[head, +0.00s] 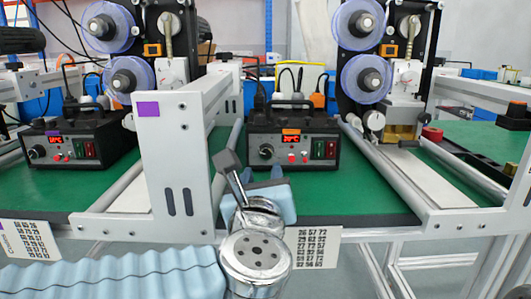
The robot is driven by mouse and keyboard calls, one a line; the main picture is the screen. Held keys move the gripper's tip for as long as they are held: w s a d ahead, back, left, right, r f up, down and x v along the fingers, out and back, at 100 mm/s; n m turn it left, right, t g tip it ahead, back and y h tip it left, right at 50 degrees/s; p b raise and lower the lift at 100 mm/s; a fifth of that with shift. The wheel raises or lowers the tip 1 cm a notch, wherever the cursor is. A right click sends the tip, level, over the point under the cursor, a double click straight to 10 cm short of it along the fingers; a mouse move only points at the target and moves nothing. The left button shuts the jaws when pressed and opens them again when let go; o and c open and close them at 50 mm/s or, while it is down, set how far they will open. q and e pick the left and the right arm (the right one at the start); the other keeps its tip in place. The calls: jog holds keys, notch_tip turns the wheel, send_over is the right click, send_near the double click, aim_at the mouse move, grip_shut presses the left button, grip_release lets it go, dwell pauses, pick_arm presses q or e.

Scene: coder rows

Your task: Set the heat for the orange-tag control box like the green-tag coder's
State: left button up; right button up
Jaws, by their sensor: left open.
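The orange-tag control box (320,148) is a black box with a top handle on the green table, right of centre. My left gripper (252,168) is open and empty in front of the box's lower left, apart from the knob as far as I can tell. No green tag shows in view. My right gripper is not in view.
A white frame post (173,165) with a purple tag rises just left of my gripper. Coders with blue reels (366,78) stand behind. A rail (385,175) runs at the right.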

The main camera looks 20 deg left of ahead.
aim_at(266, 154)
pick_arm(q)
jog(key=x, duration=0.9)
jog(key=shift+p, duration=0.4)
jog(key=shift+c, duration=0.3)
grip_shut()
